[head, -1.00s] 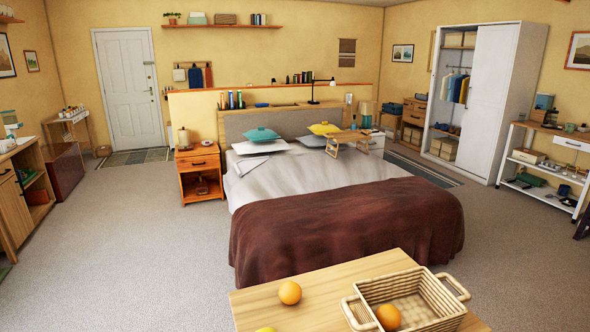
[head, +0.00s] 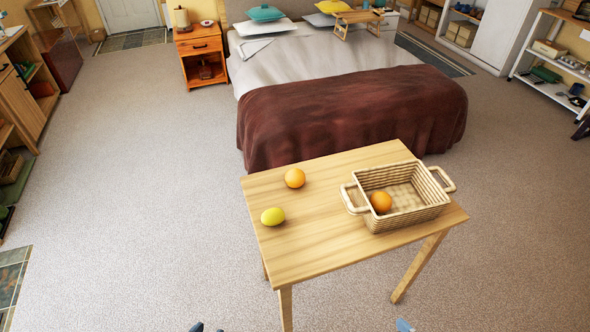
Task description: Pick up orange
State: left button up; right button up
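One orange (head: 295,178) lies on the wooden table (head: 300,245), near its far left edge. A second orange (head: 381,202) lies inside the wicker basket (head: 408,217), toward its left front corner. The basket stands on the right part of the table. Only small tips of my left gripper (head: 206,327) and my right gripper (head: 403,325) show at the bottom edge of the head view. Both are well short of the oranges, and their opening cannot be made out.
A yellow lemon (head: 273,217) lies on the table in front of the loose orange. A bed with a brown blanket (head: 350,115) stands close behind the table. The carpet (head: 150,180) left of the table is clear.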

aim_at(294, 178)
jog(key=i+j+z, duration=0.1)
jog(key=j, duration=0.25)
jog(key=i+j, duration=0.2)
jog(key=j, duration=0.2)
jog(key=i+j+z, duration=0.15)
jog(key=j, duration=0.25)
jog(key=i+j+z, duration=0.1)
jog(key=j, duration=0.25)
jog(key=i+j+z, duration=0.1)
jog(key=j, duration=0.3)
jog(key=i+j, duration=0.1)
jog(key=j, duration=0.35)
jog(key=z, duration=0.05)
